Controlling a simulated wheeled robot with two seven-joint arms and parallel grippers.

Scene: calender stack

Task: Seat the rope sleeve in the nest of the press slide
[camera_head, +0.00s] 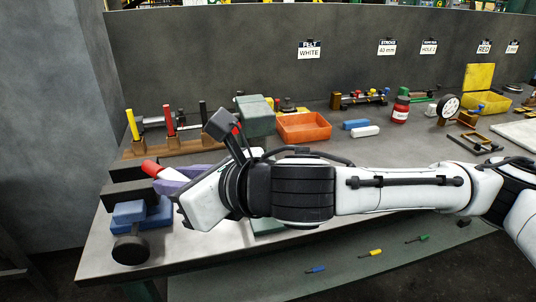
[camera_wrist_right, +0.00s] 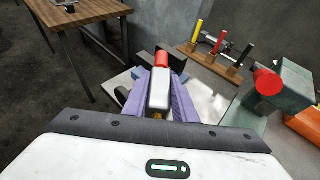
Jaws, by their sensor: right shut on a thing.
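My right gripper (camera_head: 168,178) has purple fingers shut on a pale grey piece with a red end (camera_wrist_right: 158,86), which I take to be the rope sleeve. Its red end (camera_head: 152,168) points left in the head view, toward black blocks (camera_head: 130,192). A blue block (camera_head: 140,214) with a round black knob (camera_head: 131,250) in front stands by these blocks, apparently the press slide. The fingers and arm hide part of it, so I cannot tell whether the piece touches the nest. My left gripper is not in view.
A wooden rack with yellow, red and black upright handles (camera_head: 168,143) stands behind. A grey-green machine (camera_head: 257,117) and an orange tray (camera_head: 303,127) stand to its right. The blue block sits near the table's left front edge.

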